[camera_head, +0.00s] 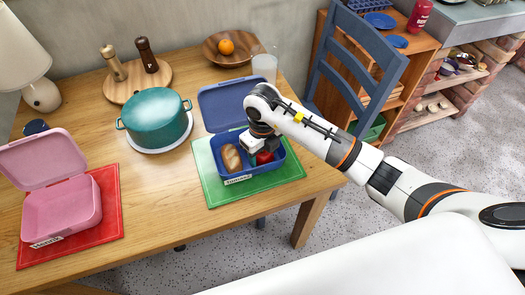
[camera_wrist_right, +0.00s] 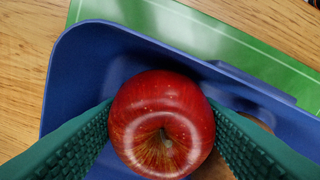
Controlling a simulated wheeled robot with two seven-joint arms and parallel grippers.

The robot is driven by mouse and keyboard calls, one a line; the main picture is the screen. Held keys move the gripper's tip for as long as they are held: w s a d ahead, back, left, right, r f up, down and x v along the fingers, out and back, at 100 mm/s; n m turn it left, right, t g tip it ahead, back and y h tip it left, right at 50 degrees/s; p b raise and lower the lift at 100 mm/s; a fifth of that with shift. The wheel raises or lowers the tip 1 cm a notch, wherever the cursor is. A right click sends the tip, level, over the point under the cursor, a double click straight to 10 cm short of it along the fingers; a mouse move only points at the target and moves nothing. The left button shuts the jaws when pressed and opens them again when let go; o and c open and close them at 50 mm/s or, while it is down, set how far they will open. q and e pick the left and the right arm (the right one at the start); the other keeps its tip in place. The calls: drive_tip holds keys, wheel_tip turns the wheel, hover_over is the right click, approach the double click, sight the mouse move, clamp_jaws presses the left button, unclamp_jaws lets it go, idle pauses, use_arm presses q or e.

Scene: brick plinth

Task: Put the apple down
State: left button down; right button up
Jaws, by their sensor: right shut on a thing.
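The red apple (camera_head: 265,158) is in the right part of the open blue lunch box. In the right wrist view the apple (camera_wrist_right: 162,125) sits between the two green ribbed fingers of my right gripper (camera_wrist_right: 162,130), which is shut on it. The blue lunch box (camera_head: 258,174) has its lid up at the back, and its wall (camera_wrist_right: 75,65) surrounds the apple in the wrist view. Whether the apple touches the box floor, I cannot tell. My right gripper (camera_head: 260,150) points down into the box. My left gripper is not in view.
A bread roll (camera_head: 232,157) lies in the box's left part. The box stands on a green mat (camera_head: 210,185). A pink lunch box (camera_head: 60,215) stands open on a red mat (camera_head: 110,205). A teal pot (camera_head: 155,118) and a wooden bowl (camera_head: 215,52) with an orange stand behind.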

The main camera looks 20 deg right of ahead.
drive_tip(key=shift+f, duration=0.15)
drive_tip(key=o, duration=1)
drive_tip(key=shift+o, duration=0.2)
wheel_tip(320, 180, up, 12)
drive_tip(key=shift+r, duration=0.2)
